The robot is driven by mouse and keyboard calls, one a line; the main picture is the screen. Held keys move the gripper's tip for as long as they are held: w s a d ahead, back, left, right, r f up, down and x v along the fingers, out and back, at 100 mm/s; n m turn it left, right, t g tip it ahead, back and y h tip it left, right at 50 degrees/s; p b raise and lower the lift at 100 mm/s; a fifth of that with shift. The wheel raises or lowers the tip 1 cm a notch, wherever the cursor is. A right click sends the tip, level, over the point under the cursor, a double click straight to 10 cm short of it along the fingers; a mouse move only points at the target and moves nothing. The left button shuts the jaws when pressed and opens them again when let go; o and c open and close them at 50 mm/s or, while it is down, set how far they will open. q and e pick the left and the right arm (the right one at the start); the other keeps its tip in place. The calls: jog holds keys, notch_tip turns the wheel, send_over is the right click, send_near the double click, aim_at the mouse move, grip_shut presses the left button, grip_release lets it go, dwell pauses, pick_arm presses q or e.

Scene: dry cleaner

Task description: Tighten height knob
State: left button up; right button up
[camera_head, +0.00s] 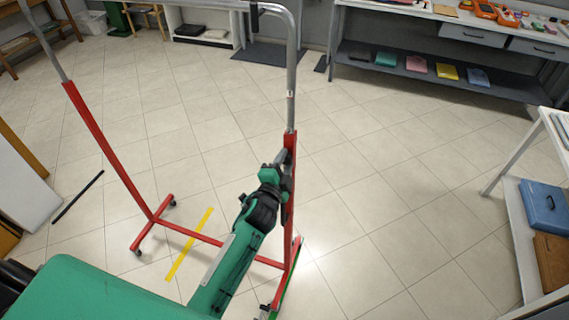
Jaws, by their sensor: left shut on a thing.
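A garment rack with red lower posts (105,148) and a silver upper frame (291,70) stands in front of me on small casters. My left gripper (280,168) is at the right red post, near its upper end where the silver tube comes out. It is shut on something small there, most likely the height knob. The knob itself is hidden behind the fingers, so I cannot see its shape or how it is turned. My right gripper is not in view.
A yellow floor strip (190,245) and a black bar (78,197) lie on the tiles. A workbench with a shelf (430,75) of folded items stands at the back right. Another shelf unit (524,236) is at the right edge. The middle right floor is clear.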

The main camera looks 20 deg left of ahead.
pick_arm(q)
jog(key=m, duration=0.3)
jog(key=shift+f, duration=0.1)
jog(key=shift+m, duration=0.7)
jog(key=o, duration=1)
jog(key=shift+c, duration=0.2)
